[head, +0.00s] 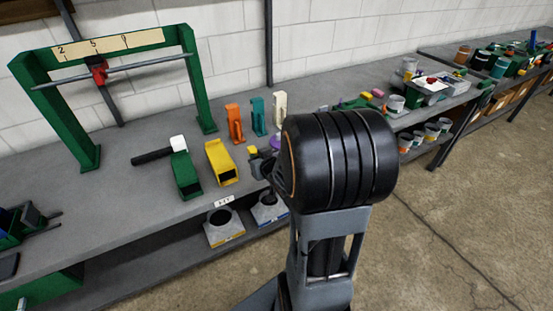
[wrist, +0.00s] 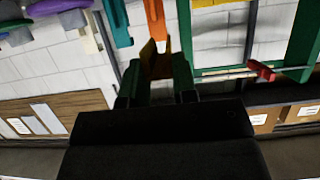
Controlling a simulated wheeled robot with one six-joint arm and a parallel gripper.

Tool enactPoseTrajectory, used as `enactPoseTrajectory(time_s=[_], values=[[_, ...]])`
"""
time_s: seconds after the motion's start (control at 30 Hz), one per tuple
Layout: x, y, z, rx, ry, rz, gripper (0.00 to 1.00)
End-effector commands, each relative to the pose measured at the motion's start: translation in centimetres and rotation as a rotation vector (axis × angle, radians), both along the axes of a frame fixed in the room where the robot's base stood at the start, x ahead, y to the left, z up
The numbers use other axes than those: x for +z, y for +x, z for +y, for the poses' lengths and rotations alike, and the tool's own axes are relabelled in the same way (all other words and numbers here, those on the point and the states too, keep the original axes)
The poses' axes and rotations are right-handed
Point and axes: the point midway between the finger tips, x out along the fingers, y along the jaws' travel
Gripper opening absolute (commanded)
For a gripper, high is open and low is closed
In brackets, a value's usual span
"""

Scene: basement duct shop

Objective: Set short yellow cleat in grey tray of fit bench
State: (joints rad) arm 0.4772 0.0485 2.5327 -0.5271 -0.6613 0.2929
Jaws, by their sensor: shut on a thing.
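My gripper (head: 262,165) is in front of my dark arm, above the bench's front edge. It is shut on a small yellow piece, the short yellow cleat (head: 252,150), which shows just past the fingers. In the wrist view my gripper (wrist: 157,78) has its two fingers on either side of the cleat (wrist: 148,55), which looks dull yellow in shadow. My arm hides part of the bench behind it. A grey tray-like container (head: 430,92) with things in it stands farther right; I cannot tell whether it is the fit bench's tray.
A yellow block-like tool (head: 221,163) and a green one (head: 185,175) lie on the bench left of my gripper. Orange (head: 235,124), teal (head: 258,116) and cream (head: 280,108) uprights stand behind. A green frame (head: 90,160) is at left. Open floor (head: 450,220) lies right.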

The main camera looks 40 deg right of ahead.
Motion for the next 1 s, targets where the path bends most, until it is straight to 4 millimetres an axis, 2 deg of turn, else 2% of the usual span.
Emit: enactPoseTrajectory(time_s=[0.03, 0.17, 0.23, 0.4, 0.77, 1.0], values=[[-0.5, 0.4, -1.5, -0.007, 0.003, 0.005, 0.02], [-2.1, 1.2, -4.6, -0.006, 0.002, 0.004, 0.02], [-3.6, 1.6, -5.5, -0.004, 0.004, 0.004, 0.02], [-5.9, 2.2, -7.3, -0.001, 0.002, 0.002, 0.02], [-7.9, 2.7, -8.9, 0.000, 0.000, 0.000, 0.02], [-10.4, 2.7, -9.0, 0.001, 0.001, 0.000, 0.02]])
